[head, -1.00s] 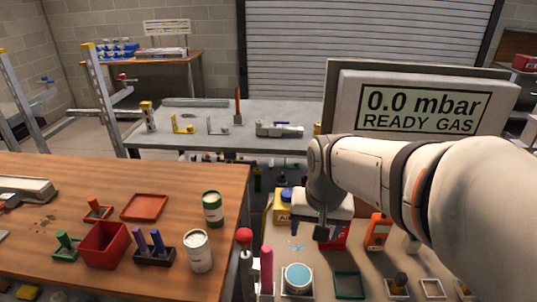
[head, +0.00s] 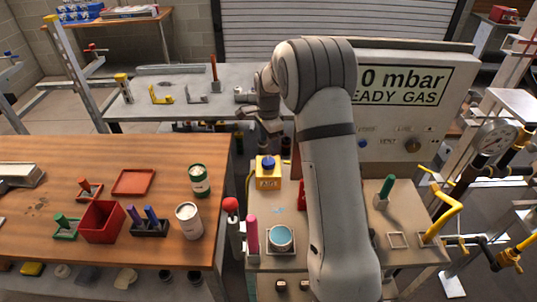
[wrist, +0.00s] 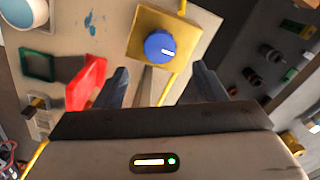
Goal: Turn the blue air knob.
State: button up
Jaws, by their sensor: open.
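The blue air knob (head: 267,163) sits on top of a yellow box (head: 267,182) with an AIR label, at the back left of the bench panel. In the wrist view the knob (wrist: 160,46) is round with a white mark on its face, on the yellow box (wrist: 140,32). My gripper (wrist: 162,84) is open and empty. Its two dark fingers point toward the knob, which shows just beyond the tips, roughly centred between them, with no contact visible. In the head view my gripper (head: 271,143) is just above and behind the box, partly hard to make out.
A red object (wrist: 85,82) stands close beside my left finger in the wrist view. A red-topped lever (head: 230,204), a pink handle (head: 252,235) and a round blue-topped dial (head: 281,237) are nearer. The display cabinet (head: 400,100) rises at the right behind my arm.

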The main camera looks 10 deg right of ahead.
aim_at(269, 160)
notch_tip(269, 160, down, 7)
jog(key=shift+f+p, duration=0.15)
jog(key=shift+p, duration=0.65)
jog(key=c, duration=0.9)
jog(key=shift+d, duration=0.1)
jog(key=shift+c, duration=0.3)
